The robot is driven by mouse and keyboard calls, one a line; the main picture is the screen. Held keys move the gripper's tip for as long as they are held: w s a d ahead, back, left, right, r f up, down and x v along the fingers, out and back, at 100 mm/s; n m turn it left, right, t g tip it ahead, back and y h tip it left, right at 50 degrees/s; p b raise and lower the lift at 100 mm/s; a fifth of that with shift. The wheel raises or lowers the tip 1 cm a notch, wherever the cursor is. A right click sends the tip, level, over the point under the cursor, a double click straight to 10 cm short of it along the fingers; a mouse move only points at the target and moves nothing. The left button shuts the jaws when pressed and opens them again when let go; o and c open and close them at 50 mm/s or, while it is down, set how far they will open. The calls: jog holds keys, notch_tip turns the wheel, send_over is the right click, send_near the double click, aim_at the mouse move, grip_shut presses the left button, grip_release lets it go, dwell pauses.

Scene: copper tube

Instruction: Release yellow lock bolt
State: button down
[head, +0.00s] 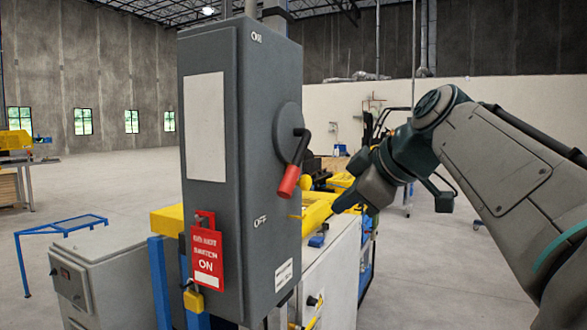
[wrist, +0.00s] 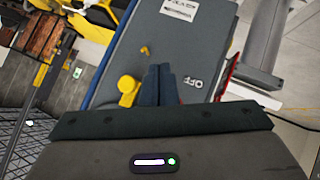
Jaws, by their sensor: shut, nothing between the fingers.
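A grey switch box (head: 220,150) carries a rotary lever with a red grip (head: 288,182) on its right face, pointing down toward the OFF mark. A yellow knob (head: 305,184) shows behind the red grip, near the box's far edge. A small yellow pin (head: 297,217) sits just below it. I cannot tell for certain which of these is the lock bolt. In the wrist view the knob (wrist: 127,88) is just left of my fingertips, and the pin (wrist: 145,50) is beyond them. My gripper (wrist: 159,68) is shut and empty. In the head view it hangs right of the box (head: 350,207).
A red warning tag (head: 206,257) and a yellow padlock (head: 194,300) hang at the box's front left. A white cabinet (head: 335,260) with yellow parts stands behind. A grey cabinet (head: 100,265) and a blue frame (head: 60,228) are at the left. Floor at the right is open.

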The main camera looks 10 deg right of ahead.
notch_tip(320, 180, up, 9)
jog(key=n+t+y, duration=0.1)
jog(key=n, duration=0.3)
jog(key=shift+w, duration=0.2)
jog(key=shift+d, duration=0.1)
jog(key=p+x, duration=0.2)
jog(key=x, duration=0.8)
jog(key=shift+w, duration=0.15)
jog(key=shift+d, duration=0.1)
notch_tip(320, 180, down, 3)
jog(key=b, duration=0.3)
